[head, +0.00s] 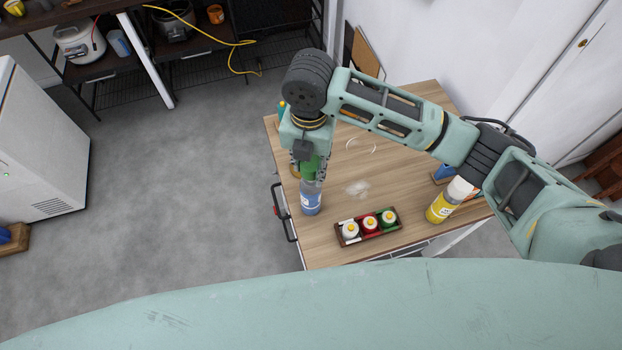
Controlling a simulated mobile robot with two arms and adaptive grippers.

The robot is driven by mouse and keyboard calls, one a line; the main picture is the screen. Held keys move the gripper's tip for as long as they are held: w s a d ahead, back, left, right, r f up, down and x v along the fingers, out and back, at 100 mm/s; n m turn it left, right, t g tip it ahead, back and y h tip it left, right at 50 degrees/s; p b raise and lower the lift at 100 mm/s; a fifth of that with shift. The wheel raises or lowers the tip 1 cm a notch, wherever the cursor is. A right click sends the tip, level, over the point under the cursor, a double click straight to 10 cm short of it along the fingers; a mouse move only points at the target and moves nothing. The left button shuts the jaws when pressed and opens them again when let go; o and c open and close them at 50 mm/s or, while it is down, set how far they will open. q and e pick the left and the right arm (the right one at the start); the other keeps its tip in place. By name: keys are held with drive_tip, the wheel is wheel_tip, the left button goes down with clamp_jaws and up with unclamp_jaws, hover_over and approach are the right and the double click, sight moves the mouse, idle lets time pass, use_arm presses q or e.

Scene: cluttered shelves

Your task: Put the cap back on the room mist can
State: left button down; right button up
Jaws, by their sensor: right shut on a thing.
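A blue can (311,204) with a pale label and greyish top stands upright near the left edge of the wooden table; I take it for the room mist can. My right gripper (309,172) reaches down from above, directly over this can. It is shut on a green piece (308,167), which looks like the cap. The gripper's fingers partly hide the green piece. From this angle I cannot tell whether the cap touches the can's top or is just above it. My left gripper is not in view.
The wooden table (405,170) also holds a dark tray (371,236) with several small white bottles and a yellow bottle (440,208) on the right. A clear object (356,187) lies mid-table. Something partly hidden stands behind my gripper. A dark handle (284,212) juts from the left side.

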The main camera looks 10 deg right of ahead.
drive_tip(key=shift+a, duration=0.1)
drive_tip(key=shift+f+b, duration=0.65)
drive_tip(key=shift+f, duration=1.25)
drive_tip(key=shift+f, duration=0.2)
idle(0.9)
drive_tip(key=o, duration=1.2)
wheel_tip(320, 180, up, 12)
